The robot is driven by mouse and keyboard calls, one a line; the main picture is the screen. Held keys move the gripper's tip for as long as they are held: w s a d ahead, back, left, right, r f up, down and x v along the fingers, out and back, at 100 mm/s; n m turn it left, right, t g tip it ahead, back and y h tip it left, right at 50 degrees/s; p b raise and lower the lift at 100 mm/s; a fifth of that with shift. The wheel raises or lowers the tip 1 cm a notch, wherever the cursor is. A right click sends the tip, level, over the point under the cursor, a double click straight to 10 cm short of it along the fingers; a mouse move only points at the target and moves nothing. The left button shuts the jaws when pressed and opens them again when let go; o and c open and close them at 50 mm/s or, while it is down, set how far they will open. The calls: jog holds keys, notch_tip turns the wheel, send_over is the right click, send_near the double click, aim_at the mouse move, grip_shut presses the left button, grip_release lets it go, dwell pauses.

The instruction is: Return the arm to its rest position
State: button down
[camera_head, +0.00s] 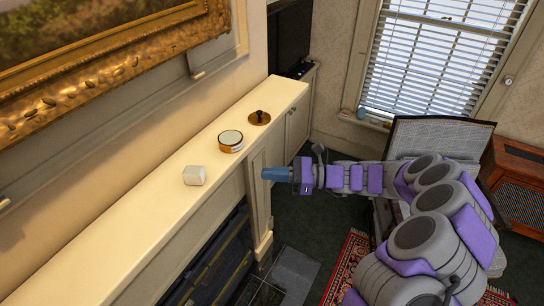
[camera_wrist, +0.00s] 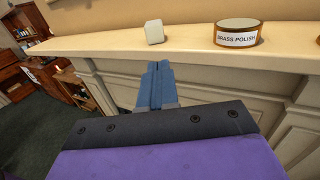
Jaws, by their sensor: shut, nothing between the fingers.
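My arm reaches in from the right in the head view, stretched toward the mantel shelf. My gripper (camera_head: 268,174) is shut and empty, with blue fingers just off the front edge of the mantel. In the wrist view the fingers (camera_wrist: 158,72) are together and point at the mantel front, below a small whitish block (camera_wrist: 154,32). Nothing is held. The block also shows on the mantel in the head view (camera_head: 194,175), left of the fingertips and apart from them.
On the mantel shelf (camera_head: 120,215) stand a brass polish tin (camera_head: 231,141) and a brass-coloured round piece (camera_head: 259,118). A gold picture frame (camera_head: 110,62) hangs above. A grey chair (camera_head: 440,138) stands behind my arm, a wooden cabinet (camera_head: 518,185) at right. Dark carpet lies below.

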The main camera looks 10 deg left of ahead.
jog(key=s+a+n+g+h+b, duration=0.2)
jog(key=s+n+g+h+b, duration=0.3)
jog(key=s+n, duration=0.8)
jog(key=s+d+f+n+t+h+b, duration=0.2)
jog(key=s+d+f+h+b, duration=0.3)
jog(key=s+d, duration=0.6)
jog(key=s+d+f+n+t+h+b, duration=0.2)
jog(key=s+d+f+h+b, duration=0.3)
jog(key=s+d+f+h, duration=0.3)
jog(key=s+d, duration=0.2)
jog(key=d, duration=0.2)
jog(key=shift+s+f+b, duration=0.15)
jog(key=shift+s+b, duration=0.2)
jog(key=shift+s, duration=0.05)
